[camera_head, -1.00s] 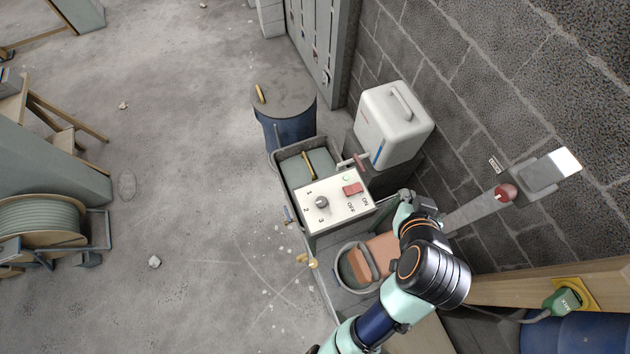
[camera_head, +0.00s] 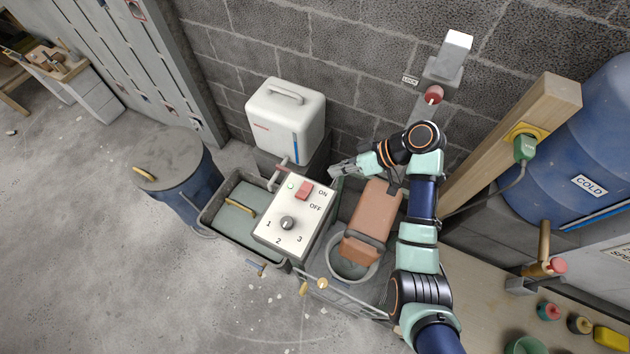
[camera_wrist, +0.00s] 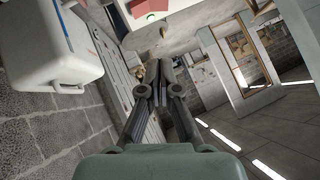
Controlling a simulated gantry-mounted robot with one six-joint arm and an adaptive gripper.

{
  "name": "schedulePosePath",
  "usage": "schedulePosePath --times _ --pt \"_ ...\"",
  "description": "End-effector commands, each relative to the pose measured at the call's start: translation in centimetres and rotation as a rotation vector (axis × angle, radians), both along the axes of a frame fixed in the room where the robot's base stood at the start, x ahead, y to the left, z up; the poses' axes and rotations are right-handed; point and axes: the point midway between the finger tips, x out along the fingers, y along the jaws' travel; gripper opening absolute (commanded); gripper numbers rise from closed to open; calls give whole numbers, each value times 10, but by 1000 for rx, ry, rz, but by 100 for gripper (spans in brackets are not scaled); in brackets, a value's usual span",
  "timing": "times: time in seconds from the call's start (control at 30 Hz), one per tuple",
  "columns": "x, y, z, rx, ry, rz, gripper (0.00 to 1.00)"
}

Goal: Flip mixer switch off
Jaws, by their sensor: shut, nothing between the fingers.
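The mixer's white control box (camera_head: 296,215) carries a red switch (camera_head: 304,191) between a small green lamp (camera_head: 291,185) and the ON label. The OFF label is printed below ON, and a dark dial (camera_head: 287,223) sits lower on the panel. I cannot tell which way the switch is tilted. My gripper (camera_head: 333,172) is shut and empty, just right of the box's upper right corner, apart from the switch. In the wrist view, my shut fingers (camera_wrist: 157,72) point toward the panel; part of the red switch (camera_wrist: 145,6) and green lamp (camera_wrist: 151,17) show at the top edge.
A white lidded case (camera_head: 285,118) stands behind the box by the block wall. A grey tub (camera_head: 215,213) lies left of the box. An orange-brown mixer part (camera_head: 373,220) is below my arm. A blue drum (camera_head: 190,190) stands left; a wooden post (camera_head: 515,140) rises at right.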

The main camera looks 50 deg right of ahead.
Motion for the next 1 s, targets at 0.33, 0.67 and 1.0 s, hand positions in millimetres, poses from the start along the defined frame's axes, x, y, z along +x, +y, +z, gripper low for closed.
schedulePosePath --times 0.33,0.67,1.0 --pt "44 30 -45 2 2 4 0" --pt "57 52 -90 1 2 1 0" --pt "56 55 -98 0 1 0 0"
